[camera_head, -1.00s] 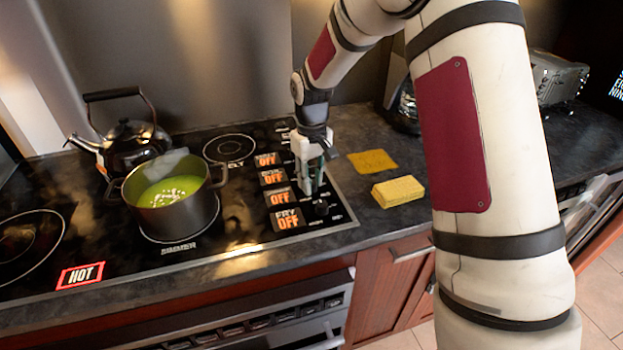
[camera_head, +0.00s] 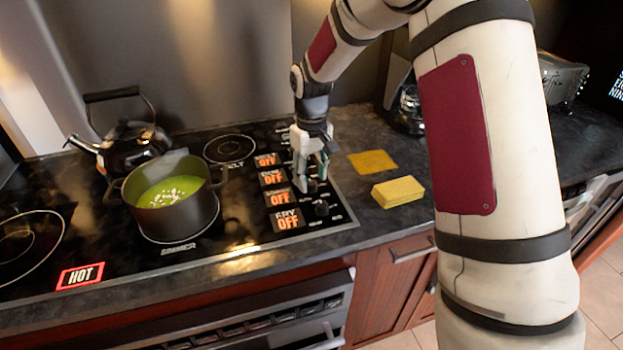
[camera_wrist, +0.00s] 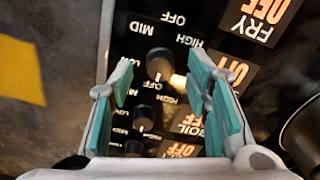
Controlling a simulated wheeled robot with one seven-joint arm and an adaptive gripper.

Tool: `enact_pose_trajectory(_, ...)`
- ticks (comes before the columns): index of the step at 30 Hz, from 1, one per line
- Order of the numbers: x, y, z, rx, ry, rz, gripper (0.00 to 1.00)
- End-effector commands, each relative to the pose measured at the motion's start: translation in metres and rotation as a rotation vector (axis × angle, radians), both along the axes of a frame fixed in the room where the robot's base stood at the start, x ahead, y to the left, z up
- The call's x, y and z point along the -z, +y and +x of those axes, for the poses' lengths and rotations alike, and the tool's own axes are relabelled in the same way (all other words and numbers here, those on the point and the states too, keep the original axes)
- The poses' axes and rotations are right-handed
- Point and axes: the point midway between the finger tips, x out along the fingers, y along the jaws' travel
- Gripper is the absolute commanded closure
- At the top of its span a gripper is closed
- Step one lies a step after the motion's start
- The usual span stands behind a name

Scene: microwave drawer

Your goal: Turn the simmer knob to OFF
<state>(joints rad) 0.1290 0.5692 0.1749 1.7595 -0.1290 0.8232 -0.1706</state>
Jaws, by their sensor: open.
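The simmer knob (camera_wrist: 160,62) is a dark round knob with OFF, HIGH, MID and LOW printed around it. In the head view the knob (camera_head: 312,185) shows just below my gripper. The label in its row (camera_head: 281,198) shows OFF in orange. My gripper (camera_head: 308,182) is open and empty above the knobs, its teal finger pads (camera_wrist: 165,85) spread apart.
The fry knob (camera_head: 321,207) stands nearer the front edge. A pot of green soup (camera_head: 175,205) and a kettle (camera_head: 132,145) sit left on the cooktop, near a red HOT sign (camera_head: 80,276). A yellow sponge (camera_head: 398,191) and yellow cloth (camera_head: 371,161) lie right.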

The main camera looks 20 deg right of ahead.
Motion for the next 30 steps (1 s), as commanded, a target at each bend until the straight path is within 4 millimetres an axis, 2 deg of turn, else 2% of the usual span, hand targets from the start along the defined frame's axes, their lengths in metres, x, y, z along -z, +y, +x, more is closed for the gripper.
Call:
enact_pose_trajectory(9, -0.065, 0.0, 0.001, 0.0, -0.005, 0.0, 0.56)
enact_pose_trajectory(15, -0.094, 0.0, 0.0, 0.0, -0.003, 0.0, 0.56)
enact_pose_trajectory(21, -0.105, 0.0, 0.0, 0.0, -0.001, 0.0, 0.56)
enact_pose_trajectory(30, -0.105, 0.0, 0.0, 0.0, 0.0, 0.001, 0.56)
